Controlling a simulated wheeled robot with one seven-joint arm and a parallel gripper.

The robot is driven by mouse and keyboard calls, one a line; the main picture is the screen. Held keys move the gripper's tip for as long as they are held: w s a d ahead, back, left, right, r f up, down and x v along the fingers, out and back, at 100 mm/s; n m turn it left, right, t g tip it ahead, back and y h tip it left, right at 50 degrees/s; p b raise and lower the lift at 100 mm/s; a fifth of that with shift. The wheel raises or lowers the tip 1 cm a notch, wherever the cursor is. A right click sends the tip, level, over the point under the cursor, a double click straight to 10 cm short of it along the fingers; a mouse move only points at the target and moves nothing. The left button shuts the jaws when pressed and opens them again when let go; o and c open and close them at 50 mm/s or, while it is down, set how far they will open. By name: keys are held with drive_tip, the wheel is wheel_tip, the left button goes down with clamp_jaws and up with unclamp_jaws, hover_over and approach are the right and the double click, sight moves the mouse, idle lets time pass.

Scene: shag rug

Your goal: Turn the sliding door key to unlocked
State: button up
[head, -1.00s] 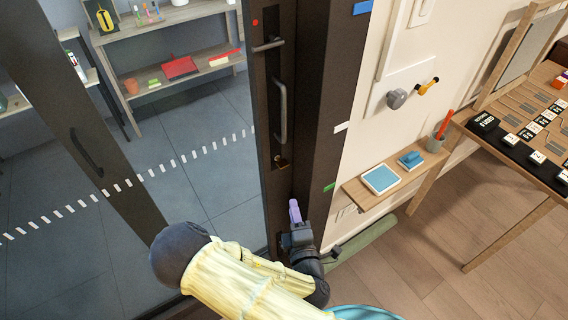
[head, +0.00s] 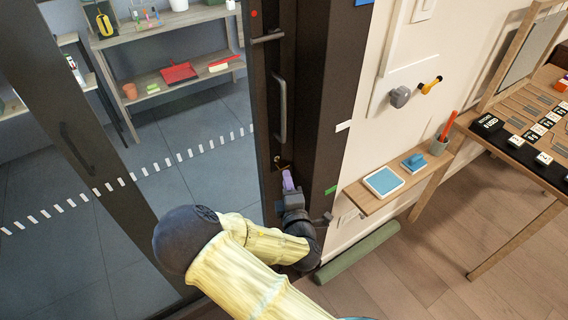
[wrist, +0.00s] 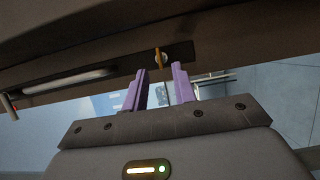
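The sliding door (head: 262,120) is a dark framed glass door with a vertical bar handle (head: 281,108). Its brass key (wrist: 158,62) stands in a round lock on a dark plate in the wrist view. In the head view the lock area (head: 277,160) is just above my fingertips, and the key is mostly hidden there. My gripper (head: 288,175) is at the door edge below the handle. In the wrist view my gripper (wrist: 159,70) has its two purple fingers apart, with the key showing in the gap near the tips. I cannot see contact with the key.
A dark post (head: 325,100) stands right beside the door edge. To the right are a wall shelf (head: 378,200) with a blue-topped pad, wall knobs (head: 400,97) and a wooden table (head: 545,170). A green roll (head: 358,252) lies on the floor.

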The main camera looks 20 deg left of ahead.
sight(283, 164)
drive_tip(key=x, duration=0.7)
clamp_jaws()
